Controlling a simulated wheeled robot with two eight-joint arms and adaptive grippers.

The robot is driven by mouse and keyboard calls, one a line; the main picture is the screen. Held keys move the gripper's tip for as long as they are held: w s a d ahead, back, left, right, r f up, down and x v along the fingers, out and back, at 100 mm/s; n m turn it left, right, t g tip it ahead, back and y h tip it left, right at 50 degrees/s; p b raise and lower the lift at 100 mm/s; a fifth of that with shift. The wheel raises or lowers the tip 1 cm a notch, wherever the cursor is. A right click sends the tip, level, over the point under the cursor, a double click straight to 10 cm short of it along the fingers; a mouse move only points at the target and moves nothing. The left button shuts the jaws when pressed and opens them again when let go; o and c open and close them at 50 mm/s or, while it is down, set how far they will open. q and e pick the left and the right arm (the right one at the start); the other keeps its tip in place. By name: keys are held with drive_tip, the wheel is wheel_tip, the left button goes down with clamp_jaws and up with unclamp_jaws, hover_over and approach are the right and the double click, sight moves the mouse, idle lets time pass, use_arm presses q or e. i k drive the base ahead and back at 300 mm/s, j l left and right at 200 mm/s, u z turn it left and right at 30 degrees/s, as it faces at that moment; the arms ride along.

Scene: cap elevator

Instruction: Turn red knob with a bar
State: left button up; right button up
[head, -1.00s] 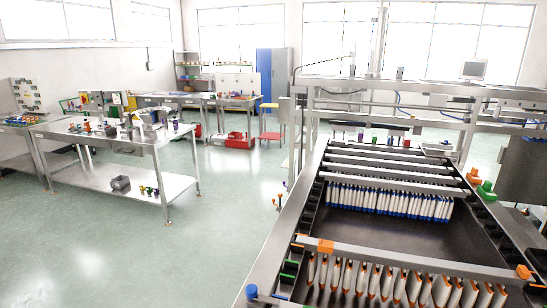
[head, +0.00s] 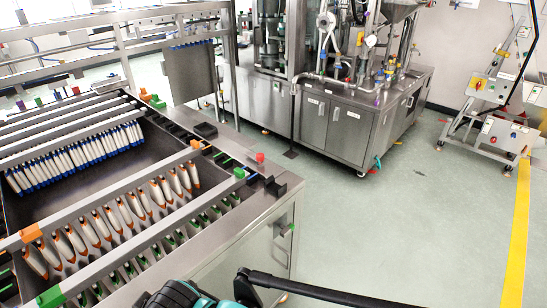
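The white cap elevator (head: 484,92) stands at the right edge of the head view, across the floor. Its lower grey control box (head: 502,139) carries small red parts, one near its left side (head: 487,127) and one nearer its middle (head: 513,135). They are too small to tell which is the red knob with a bar, or how it is turned. An upper panel on the elevator has a yellow and red mark (head: 479,84). Dark and teal parts of my own arm show at the bottom edge, with no fingertips visible. Neither gripper is in view.
A steel rack machine (head: 250,205) with rows of white, orange-tipped pieces fills the left. A steel cabinet machine (head: 340,125) stands at the back middle. Grey-green floor (head: 400,215) lies open between them and the elevator. A yellow floor line (head: 516,240) runs at the right.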

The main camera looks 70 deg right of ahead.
sight(259, 157)
drive_tip(key=l+z, duration=0.1)
drive_tip(key=z, duration=2.05)
